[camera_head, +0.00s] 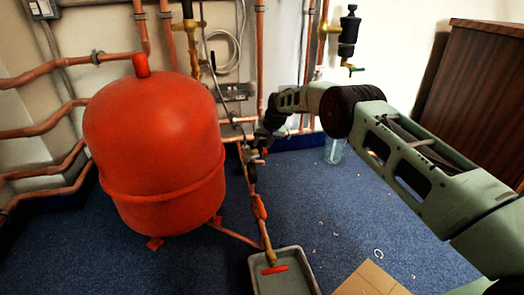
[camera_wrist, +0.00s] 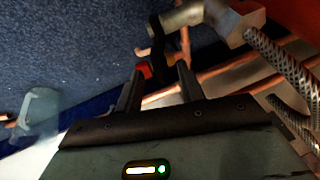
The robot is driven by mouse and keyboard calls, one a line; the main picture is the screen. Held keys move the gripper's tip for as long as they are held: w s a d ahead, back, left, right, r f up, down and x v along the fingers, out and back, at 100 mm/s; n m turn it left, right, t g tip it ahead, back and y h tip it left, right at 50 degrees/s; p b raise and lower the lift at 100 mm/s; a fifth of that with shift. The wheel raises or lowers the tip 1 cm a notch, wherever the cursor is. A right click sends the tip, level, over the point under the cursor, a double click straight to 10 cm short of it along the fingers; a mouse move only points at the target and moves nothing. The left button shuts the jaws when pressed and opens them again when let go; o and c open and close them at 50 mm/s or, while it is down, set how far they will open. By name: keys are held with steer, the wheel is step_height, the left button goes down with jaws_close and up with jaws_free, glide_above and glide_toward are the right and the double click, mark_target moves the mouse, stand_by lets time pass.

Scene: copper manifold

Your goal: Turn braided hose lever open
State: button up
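The braided hose (camera_wrist: 278,62) shows at the right in the wrist view, joined to a brass-coloured fitting and valve body (camera_wrist: 190,14). A dark lever (camera_wrist: 157,42) hangs from this valve toward my fingers. A small red-orange piece (camera_wrist: 146,70) shows beside the left fingertip; whether it belongs to the lever I cannot tell. My gripper (camera_wrist: 158,76) has its two fingers apart, with the lever's lower end between or just beyond the tips. Contact is not clear. In the head view, my gripper (camera_head: 262,138) is small and dark among the pipes, so the lever is hard to make out.
A large red tank (camera_head: 155,150) stands left of my gripper. Copper pipes (camera_head: 260,60) run along the wall behind. A grey tray (camera_head: 284,275) sits on blue carpet below a red-handled tap (camera_head: 275,269). A clear container (camera_head: 333,150) and brown cabinet (camera_head: 470,85) stand to the right.

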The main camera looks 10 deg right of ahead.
steer(key=shift+w+a+f, duration=0.15)
steer(key=shift+w+f, duration=0.05)
steer(key=shift+f, duration=0.3)
jaws_close()
